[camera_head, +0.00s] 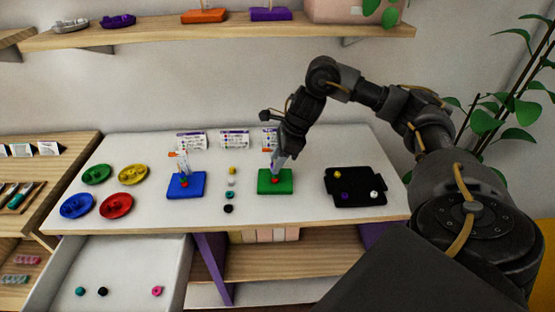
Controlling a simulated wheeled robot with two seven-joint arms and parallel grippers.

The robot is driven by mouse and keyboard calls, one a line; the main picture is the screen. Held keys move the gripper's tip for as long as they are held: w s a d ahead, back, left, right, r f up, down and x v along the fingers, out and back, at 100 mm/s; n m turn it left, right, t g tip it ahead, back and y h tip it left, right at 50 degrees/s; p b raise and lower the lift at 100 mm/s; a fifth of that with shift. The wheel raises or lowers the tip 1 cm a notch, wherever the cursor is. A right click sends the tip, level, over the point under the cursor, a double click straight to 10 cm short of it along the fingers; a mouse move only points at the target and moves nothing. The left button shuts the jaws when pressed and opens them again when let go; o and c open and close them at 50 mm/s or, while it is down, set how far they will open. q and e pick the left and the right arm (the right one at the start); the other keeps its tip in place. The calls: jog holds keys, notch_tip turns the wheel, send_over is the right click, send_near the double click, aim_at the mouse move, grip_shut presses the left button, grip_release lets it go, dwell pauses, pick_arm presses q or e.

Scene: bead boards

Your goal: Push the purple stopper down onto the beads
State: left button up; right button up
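My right gripper (277,168) points down at the green board (287,188) on the white table. Its fingertips are around or just above the peg there, and I cannot tell whether they are closed on anything. A small red bead (275,181) shows at the foot of that peg. I cannot make out a purple stopper on the peg; the gripper covers its upper part. A small purple piece (345,195) lies in the black tray (357,172) to the right; I cannot tell whether it is a bead or a stopper. My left gripper is out of view.
A blue board (193,191) with a peg stands to the left, with several loose beads between the boards. Colored dishes, such as the red one (116,206), sit at the left. Printed cards (191,140) stand behind. An open drawer (125,275) holds beads.

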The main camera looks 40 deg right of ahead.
jog(key=shift+o, duration=0.9)
jog(key=p+v, duration=0.3)
jog(key=v, duration=0.7)
jog(key=shift+r, duration=0.35)
jog(key=shift+s+f, duration=0.1)
